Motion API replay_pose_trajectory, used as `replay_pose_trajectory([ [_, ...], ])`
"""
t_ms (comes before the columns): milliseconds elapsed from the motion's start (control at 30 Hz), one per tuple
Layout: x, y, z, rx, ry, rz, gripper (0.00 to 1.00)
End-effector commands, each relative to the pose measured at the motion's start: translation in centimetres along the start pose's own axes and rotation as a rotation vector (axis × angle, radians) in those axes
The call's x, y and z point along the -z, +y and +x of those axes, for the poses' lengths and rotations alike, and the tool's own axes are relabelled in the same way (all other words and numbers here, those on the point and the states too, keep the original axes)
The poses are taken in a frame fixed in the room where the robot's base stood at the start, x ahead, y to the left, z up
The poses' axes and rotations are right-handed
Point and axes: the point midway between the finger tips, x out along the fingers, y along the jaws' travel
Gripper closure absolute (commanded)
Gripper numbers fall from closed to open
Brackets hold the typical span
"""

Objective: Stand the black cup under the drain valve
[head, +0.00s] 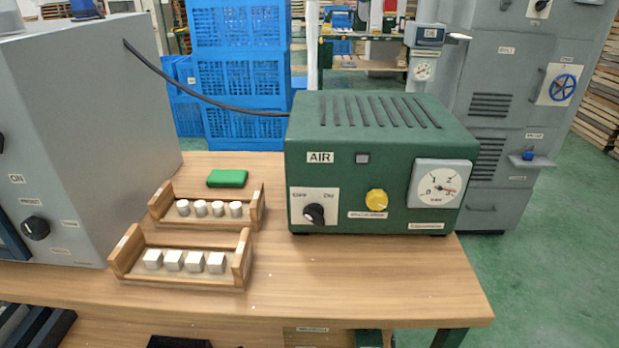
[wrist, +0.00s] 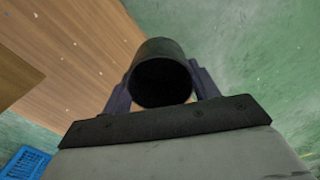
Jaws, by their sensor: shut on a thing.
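In the wrist view my gripper (wrist: 162,86) is shut on the black cup (wrist: 160,50), with one finger on each side. The cup's dark open mouth faces the wrist camera. The cup and my gripper are not in the head view. A grey cabinet (head: 510,62) stands at the back right in the head view. It carries a blue handwheel (head: 563,87) on a pale plate and, lower down, a small blue fitting (head: 528,155) on a ledge. I cannot read their labels, so I cannot tell which one is the drain valve.
A green air unit (head: 375,170) stands on the wooden table (head: 350,285), with a grey box (head: 90,130) at left. Two wooden racks (head: 245,260) with white pieces and a green block (head: 227,178) lie between. Blue crates (head: 240,75) stand behind. Green floor (head: 550,260) is clear at right.

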Motion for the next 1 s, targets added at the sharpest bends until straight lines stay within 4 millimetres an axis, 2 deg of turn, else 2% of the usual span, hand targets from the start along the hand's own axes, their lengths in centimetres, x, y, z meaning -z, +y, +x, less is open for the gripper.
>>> replay_pose_trajectory([
  [133, 0.0, 0.1, -0.1, -0.001, 0.0, 0.007, 0.63],
  [367, -1.9, 3.6, -1.3, -0.003, 0.0, 0.239, 0.63],
  [567, -4.8, 7.8, -3.0, -0.004, 0.0, 0.544, 0.63],
  [800, -9.9, 12.9, -5.4, -0.002, 0.001, 0.978, 0.63],
  [1000, -12.0, 14.4, -6.3, 0.0, 0.001, 1.139, 0.63],
])
